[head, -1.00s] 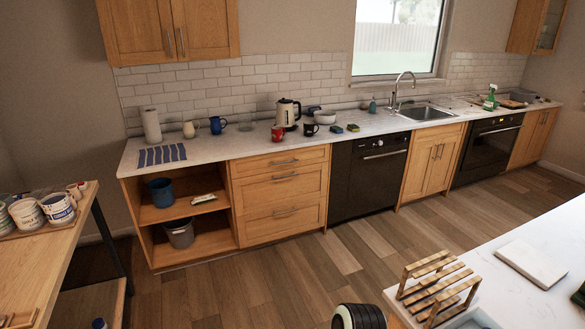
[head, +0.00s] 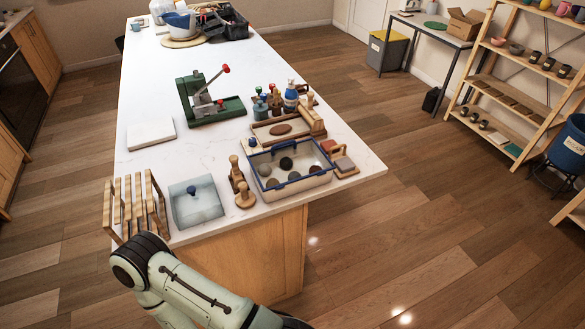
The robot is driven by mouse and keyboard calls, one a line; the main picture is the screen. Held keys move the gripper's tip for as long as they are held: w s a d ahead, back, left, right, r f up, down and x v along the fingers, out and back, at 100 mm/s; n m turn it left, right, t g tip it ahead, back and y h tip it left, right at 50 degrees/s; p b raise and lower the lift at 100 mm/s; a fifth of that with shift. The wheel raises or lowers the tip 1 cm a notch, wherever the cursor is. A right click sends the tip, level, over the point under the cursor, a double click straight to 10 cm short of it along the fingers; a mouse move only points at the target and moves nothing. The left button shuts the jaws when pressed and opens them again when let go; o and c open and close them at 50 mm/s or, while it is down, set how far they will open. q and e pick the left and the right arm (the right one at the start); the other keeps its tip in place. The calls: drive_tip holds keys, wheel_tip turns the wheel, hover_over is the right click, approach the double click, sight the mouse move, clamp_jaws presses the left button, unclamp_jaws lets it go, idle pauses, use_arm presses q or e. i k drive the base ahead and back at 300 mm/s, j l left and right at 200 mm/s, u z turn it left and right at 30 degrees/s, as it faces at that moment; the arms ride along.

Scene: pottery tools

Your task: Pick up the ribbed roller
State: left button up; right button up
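I cannot pick out a ribbed roller with certainty in the head view. Pottery tools stand on the white worktop (head: 259,58). A wooden tray (head: 262,142) there holds a brown oval piece and a pale wooden piece at its right end, too small to tell if it is ribbed. Small wooden stamp-like tools (head: 240,184) stand in front of it. One of my arms crosses the bottom of the view, below the worktop's near edge. Neither gripper shows in the frame.
A green press (head: 212,112) and white slab (head: 150,134) stand behind. Floor right of the worktop is open.

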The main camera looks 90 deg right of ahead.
sight(235, 171)
drive_tip(key=z, duration=1.8)
